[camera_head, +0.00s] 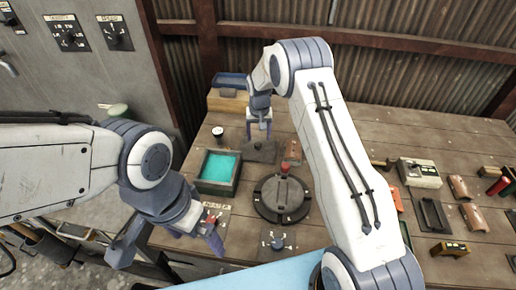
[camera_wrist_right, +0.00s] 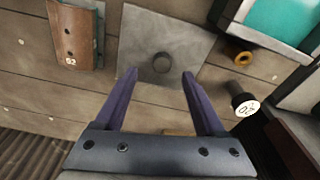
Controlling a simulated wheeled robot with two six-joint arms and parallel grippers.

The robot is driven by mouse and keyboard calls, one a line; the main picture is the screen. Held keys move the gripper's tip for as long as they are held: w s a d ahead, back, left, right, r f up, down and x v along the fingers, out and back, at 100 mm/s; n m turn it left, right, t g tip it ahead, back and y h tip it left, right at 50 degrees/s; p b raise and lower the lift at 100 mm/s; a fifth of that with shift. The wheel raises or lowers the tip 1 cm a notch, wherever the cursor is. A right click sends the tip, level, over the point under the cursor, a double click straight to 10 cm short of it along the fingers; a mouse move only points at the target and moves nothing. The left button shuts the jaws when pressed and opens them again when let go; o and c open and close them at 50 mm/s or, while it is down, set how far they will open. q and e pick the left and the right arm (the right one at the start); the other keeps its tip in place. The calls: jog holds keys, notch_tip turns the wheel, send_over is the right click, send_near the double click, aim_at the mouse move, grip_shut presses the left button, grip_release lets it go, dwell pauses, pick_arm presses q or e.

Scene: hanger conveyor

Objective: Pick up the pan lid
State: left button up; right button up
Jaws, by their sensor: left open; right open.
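A flat grey square plate with a short dark knob, which I take to be the pan lid (camera_head: 261,152), lies on the wooden table. In the right wrist view the lid (camera_wrist_right: 165,38) is just beyond my right fingertips, and its knob (camera_wrist_right: 162,61) shows between the two fingers. My right gripper (camera_head: 259,126) is open and empty, pointing down above the lid; the exact height gap is hard to tell. My left gripper (camera_head: 166,243) is open and empty near the table's front left edge, well away from the lid.
A teal-filled tray (camera_head: 217,190) stands left of the lid. A dark round fixture with a red knob (camera_head: 284,195) is in front. A brown block (camera_wrist_right: 75,35) and a black-and-white knob (camera_wrist_right: 243,100) flank the lid. Several items occupy the table's right side.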

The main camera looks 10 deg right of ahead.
aim_at(258, 144)
jog(key=f, duration=0.1)
jog(key=f+p, duration=0.2)
jog(key=shift+w+a+f, duration=0.1)
jog(key=shift+w, duration=0.15)
jog(key=shift+f, duration=0.55)
grip_shut()
jog(key=shift+w, duration=0.1)
jog(key=shift+r, duration=0.1)
